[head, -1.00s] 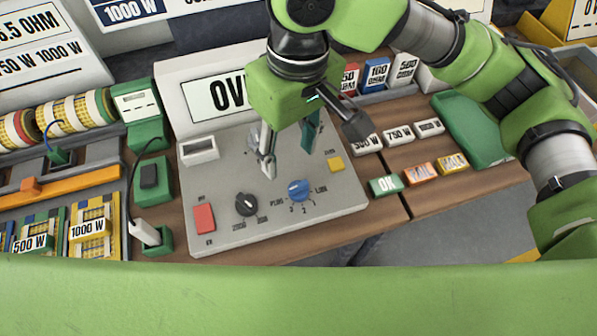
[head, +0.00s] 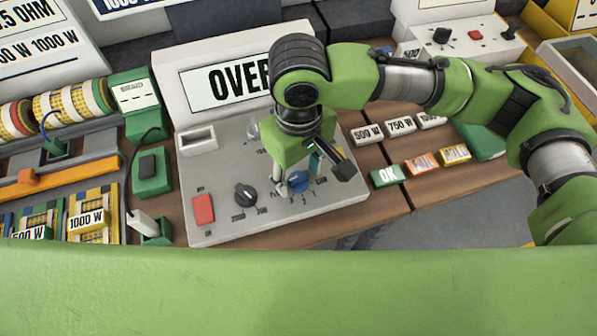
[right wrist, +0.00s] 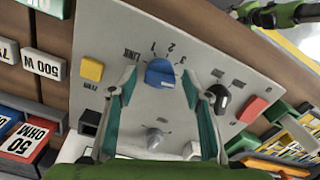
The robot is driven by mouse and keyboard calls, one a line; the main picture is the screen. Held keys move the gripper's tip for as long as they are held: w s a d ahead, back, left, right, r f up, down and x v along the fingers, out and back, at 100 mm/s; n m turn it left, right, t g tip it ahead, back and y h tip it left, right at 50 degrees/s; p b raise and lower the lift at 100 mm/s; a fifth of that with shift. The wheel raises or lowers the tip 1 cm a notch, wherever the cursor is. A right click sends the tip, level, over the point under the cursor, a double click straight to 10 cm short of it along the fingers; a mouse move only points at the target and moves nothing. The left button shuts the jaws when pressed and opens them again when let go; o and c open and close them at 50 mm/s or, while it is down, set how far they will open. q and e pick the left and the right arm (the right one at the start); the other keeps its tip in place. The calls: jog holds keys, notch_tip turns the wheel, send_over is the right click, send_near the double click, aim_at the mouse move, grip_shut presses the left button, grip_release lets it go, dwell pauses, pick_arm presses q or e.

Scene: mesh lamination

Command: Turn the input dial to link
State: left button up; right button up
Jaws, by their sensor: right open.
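The blue input dial (head: 300,182) sits on the sloped front of a grey control panel (head: 225,225). In the right wrist view the dial (right wrist: 160,73) has the marks LINK, 1, 2 and 3 around it; I cannot tell exactly where it points. My right gripper (head: 296,178) is open above the dial, pointing down, and partly hides it in the head view. In the right wrist view its teal fingers (right wrist: 158,82) stand apart, one on each side of the dial, with gaps showing between. My left gripper is not in view.
On the panel are a black dial (head: 245,195), a red switch (head: 203,209) and a yellow button (right wrist: 92,69). Green OK (head: 387,175), orange (head: 421,164) and yellow (head: 455,153) blocks lie to the right. A green box with a cable (head: 152,172) stands left.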

jog(key=shift+f, duration=0.45)
jog(key=c, duration=1.1)
jog(key=shift+o, duration=0.2)
jog(key=shift+r, duration=0.1)
